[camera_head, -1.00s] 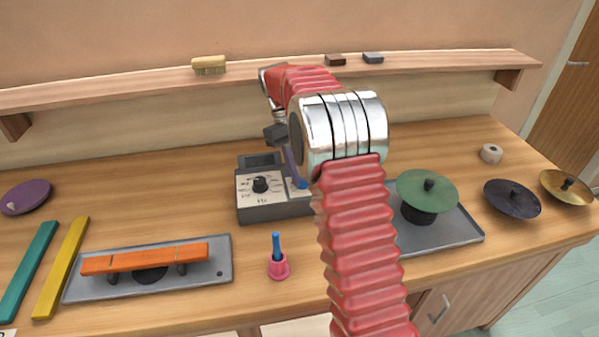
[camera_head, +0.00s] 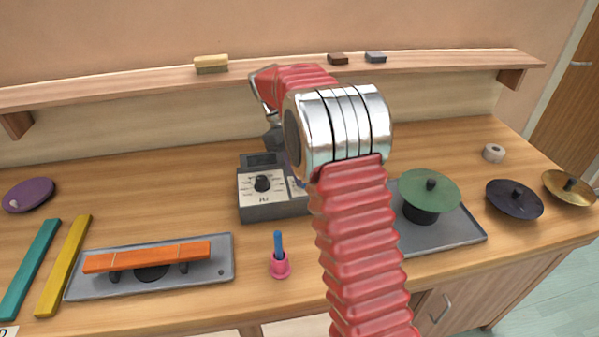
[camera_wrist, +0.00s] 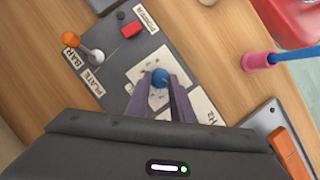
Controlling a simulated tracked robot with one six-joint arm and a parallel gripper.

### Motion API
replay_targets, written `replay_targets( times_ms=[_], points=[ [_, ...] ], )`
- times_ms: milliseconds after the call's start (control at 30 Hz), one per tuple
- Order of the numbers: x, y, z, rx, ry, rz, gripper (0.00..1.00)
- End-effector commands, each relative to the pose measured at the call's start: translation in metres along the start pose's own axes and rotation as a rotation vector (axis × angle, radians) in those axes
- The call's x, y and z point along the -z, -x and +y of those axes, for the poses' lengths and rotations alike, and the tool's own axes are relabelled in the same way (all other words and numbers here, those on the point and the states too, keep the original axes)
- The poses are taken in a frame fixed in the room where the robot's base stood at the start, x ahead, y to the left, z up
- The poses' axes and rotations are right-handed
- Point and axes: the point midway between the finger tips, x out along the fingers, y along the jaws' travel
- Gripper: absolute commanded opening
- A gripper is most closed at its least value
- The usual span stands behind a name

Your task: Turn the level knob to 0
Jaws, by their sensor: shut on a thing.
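The grey control box (camera_head: 272,211) stands on the bench, left of my arm in the head view. Its black knob (camera_head: 262,183) with a printed dial shows there. In the wrist view a blue knob (camera_wrist: 160,77) sits on a white dial plate (camera_wrist: 146,63), between the purple fingers of my gripper (camera_wrist: 160,82). The fingers are shut on its sides. I take it as the level knob; its label and pointer cannot be read.
Beside the knob are an orange-tipped lever (camera_wrist: 70,39) marked BAR and PLATE, and a red switch (camera_wrist: 131,29) marked POWER. An orange bar (camera_head: 146,256) lies left; a green disc (camera_head: 428,190) stands right.

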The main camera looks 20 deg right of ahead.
Motion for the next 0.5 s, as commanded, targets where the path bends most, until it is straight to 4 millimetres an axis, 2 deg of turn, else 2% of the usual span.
replay_targets(
  times_ms=[300,500],
  points=[
    [-0.0003,-0.0003,0.0011,-0.002,-0.001,0.000,0.40],
    [-0.0002,-0.0002,0.0006,-0.001,-0.001,-0.001,0.40]
  ],
)
